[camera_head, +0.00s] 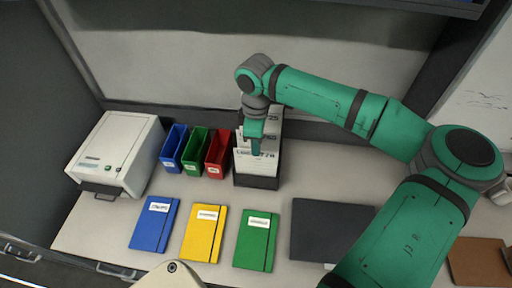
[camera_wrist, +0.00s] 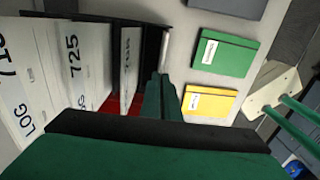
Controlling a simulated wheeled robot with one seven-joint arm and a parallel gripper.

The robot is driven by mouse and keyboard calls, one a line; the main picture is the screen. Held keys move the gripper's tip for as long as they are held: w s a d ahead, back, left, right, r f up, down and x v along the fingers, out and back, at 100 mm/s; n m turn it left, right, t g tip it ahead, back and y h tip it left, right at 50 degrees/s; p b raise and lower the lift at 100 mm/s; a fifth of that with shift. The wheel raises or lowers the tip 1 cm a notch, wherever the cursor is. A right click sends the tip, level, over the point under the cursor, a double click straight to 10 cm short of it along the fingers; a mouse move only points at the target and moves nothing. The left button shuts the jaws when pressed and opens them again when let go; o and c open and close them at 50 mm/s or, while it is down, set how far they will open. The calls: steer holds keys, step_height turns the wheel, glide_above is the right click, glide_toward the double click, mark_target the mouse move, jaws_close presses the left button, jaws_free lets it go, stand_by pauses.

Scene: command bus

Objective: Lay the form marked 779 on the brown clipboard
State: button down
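A black file holder (camera_head: 257,182) stands on the counter with several upright white forms in it. The front form (camera_head: 247,162) carries a LOG number too small to read surely, and one behind it ends in 25. The wrist view shows a form reading 725 (camera_wrist: 85,60) and others cut off or foreshortened; I cannot make out 779. My gripper (camera_head: 255,150) points down at the holder, over the forms. Its fingers (camera_wrist: 160,98) look close together in the wrist view, but whether they grip a form is unclear. The brown clipboard (camera_head: 478,262) lies at the far right, partly out of frame.
Blue, green and red bins (camera_head: 216,152) stand left of the holder, beside a white printer (camera_head: 118,150). Blue, yellow and green notebooks (camera_head: 256,242) and a dark grey folder (camera_head: 325,228) lie in front. My arm spans the right side, between holder and clipboard.

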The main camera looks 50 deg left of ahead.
steer(key=shift+r, duration=2.15)
steer(key=shift+s+r, duration=0.1)
steer(key=shift+r, duration=2.8)
steer(key=shift+d, duration=0.1)
steer(key=s+d, duration=0.6)
steer(key=s, duration=0.1)
steer(key=shift+s+d, duration=0.15)
steer(key=shift+s, duration=0.05)
steer(key=shift+s, duration=0.1)
